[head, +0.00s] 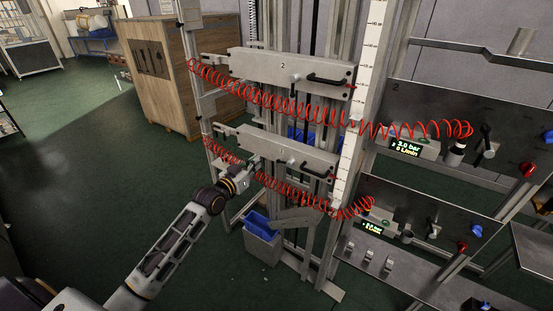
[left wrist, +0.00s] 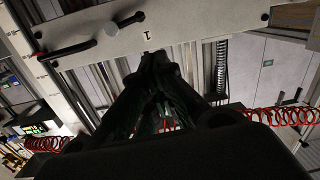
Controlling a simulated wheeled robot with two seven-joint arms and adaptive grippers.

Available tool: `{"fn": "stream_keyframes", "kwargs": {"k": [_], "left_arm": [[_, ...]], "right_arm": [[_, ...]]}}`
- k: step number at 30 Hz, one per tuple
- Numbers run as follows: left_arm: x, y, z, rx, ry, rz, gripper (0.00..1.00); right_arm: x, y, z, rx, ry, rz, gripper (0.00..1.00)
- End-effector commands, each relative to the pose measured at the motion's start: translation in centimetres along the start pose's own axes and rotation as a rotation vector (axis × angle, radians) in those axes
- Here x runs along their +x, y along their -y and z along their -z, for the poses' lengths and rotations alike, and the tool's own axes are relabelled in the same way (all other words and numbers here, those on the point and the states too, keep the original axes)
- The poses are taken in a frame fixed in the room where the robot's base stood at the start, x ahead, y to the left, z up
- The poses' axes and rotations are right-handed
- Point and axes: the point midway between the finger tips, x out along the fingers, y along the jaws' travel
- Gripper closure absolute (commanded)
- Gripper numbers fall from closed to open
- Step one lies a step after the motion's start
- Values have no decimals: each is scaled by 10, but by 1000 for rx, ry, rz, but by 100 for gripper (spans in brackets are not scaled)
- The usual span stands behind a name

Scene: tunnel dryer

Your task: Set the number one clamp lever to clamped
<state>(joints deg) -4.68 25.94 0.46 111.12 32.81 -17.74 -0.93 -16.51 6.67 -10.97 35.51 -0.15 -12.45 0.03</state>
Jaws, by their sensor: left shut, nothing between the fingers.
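The number one clamp plate (head: 300,155) is the lower grey plate on the frame. It also fills the top of the left wrist view (left wrist: 190,25), where its "1" mark shows. The clamp lever (left wrist: 112,29) has a round grey hub and a short dark arm pointing up and right there. A black bar handle (left wrist: 70,50) is to its left. My left gripper (head: 254,165) is at the plate's lower left in the head view. Its fingers (left wrist: 158,62) are shut and empty, just below the mark and apart from the lever. My right gripper is out of view.
Above is a similar plate (head: 300,73) marked 2. Red coiled hoses (head: 290,110) run across the frame to panels with displays (head: 408,146) on the right. A grey bin (head: 262,240) stands below and a wooden crate (head: 160,75) behind left. The green floor at left is clear.

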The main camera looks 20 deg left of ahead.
Motion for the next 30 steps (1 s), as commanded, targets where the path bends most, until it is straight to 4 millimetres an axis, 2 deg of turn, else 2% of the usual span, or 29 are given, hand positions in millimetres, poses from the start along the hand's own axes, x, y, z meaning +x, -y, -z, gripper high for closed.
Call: {"fn": "stream_keyframes", "kwargs": {"k": [1,4,22,30], "left_arm": [[-2,-8,9,-12,-12,-16,100],[-4,-18,19,-40,-22,-40,100],[-3,-20,14,-58,-2,-49,100],[6,-19,14,-58,-2,-48,100]], "right_arm": [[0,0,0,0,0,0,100],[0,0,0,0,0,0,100],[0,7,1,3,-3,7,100],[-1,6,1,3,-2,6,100]]}}
